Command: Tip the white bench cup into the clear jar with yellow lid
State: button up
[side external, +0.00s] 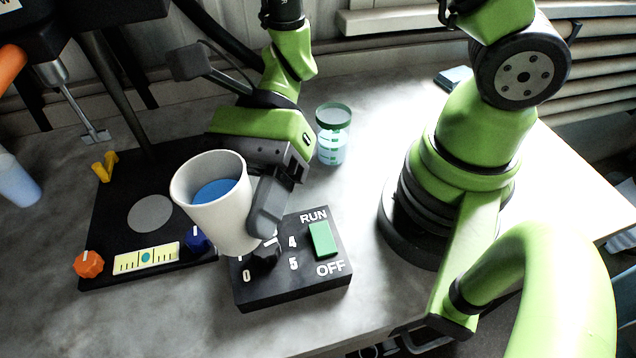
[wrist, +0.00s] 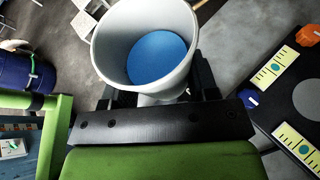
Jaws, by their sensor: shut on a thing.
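The white bench cup (side external: 228,222) has blue contents inside. A clear jar with a green lid (side external: 332,148) stands behind my gripper on the bench. I see no jar with a yellow lid in either view.
The black control box (side external: 290,290) with a green switch lies below the cup. A pale blue vessel (side external: 16,182) stands at the left edge. The bench's front left is clear.

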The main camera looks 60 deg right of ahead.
aim_at(196, 188)
jog(key=w+m+t, duration=0.1)
jog(key=w, duration=0.1)
jog(key=w+m+t, duration=0.2)
jog(key=w+f+m+t, duration=0.1)
jog(key=w+t, duration=0.1)
jog(key=shift+d+m, duration=0.15)
jog(key=shift+m, duration=0.15)
jog(key=w+d+f+m+t+h, duration=0.2)
jog(key=w+d+m+t+h, duration=0.35)
jog(key=d+m, duration=0.2)
jog(key=w+d+f+m+t+h, duration=0.3)
jog(key=w+d+m+t+h, duration=0.25)
jog(key=d, duration=0.25)
jog(key=d+r+m+t+y, duration=0.3)
jog(key=r+m+y, duration=0.3)
jog(key=m, duration=0.9)
jog(key=shift+w+d+m+y, duration=0.45)
jog(key=shift+d+y, duration=0.25)
jog(key=shift+d, duration=0.15)
